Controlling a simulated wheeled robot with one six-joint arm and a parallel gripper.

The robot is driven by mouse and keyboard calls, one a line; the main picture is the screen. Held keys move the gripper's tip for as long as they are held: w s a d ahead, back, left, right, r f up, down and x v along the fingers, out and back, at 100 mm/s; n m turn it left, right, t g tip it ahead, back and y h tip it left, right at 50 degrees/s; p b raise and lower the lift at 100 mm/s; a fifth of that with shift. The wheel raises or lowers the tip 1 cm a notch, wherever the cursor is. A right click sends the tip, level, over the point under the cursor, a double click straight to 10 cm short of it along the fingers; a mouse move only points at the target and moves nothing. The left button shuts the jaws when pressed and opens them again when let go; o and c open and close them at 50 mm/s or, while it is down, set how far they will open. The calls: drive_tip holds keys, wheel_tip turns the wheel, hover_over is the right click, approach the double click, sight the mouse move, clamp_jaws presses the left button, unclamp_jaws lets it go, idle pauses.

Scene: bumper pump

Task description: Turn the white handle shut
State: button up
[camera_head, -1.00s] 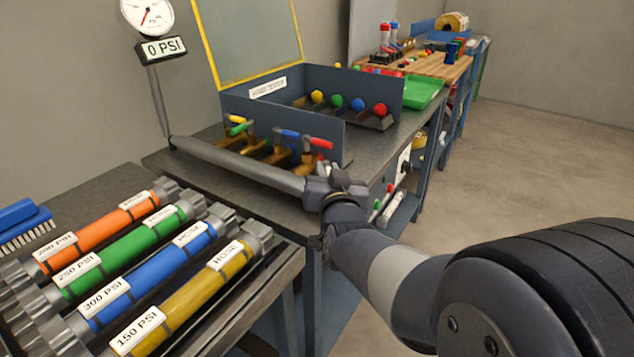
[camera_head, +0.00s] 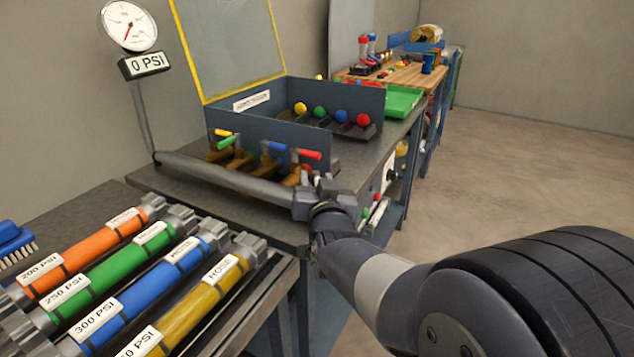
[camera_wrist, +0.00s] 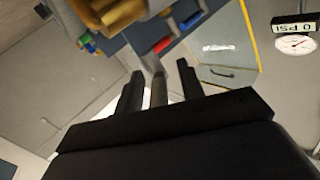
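My gripper (camera_head: 318,196) is at the right end of a long grey pipe (camera_head: 225,178), by the front edge of the workbench. In the wrist view my gripper (camera_wrist: 159,80) has its two black fingers apart, with a grey bar (camera_wrist: 158,90) between them and gaps on both sides. Valve handles stand behind the pipe: yellow (camera_head: 224,133), green (camera_head: 227,143), blue (camera_head: 276,147) and red (camera_head: 310,154). The red handle (camera_wrist: 162,45) and blue handle (camera_wrist: 193,20) also show in the wrist view. I cannot make out a white handle clearly; my gripper may hide it.
A gauge (camera_head: 130,25) above a "0 PSI" sign (camera_head: 144,63) stands at the left. Orange, green, blue and yellow hoses (camera_head: 205,300) lie on the front left rack. A blue-grey box (camera_head: 275,128) stands behind the valves. The floor (camera_head: 530,150) at right is clear.

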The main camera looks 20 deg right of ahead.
drive_tip(key=p+v, duration=0.1)
drive_tip(key=v, duration=0.9)
drive_tip(key=shift+s, duration=0.4)
drive_tip(key=shift+a, duration=0.1)
drive_tip(key=shift+c, duration=0.4)
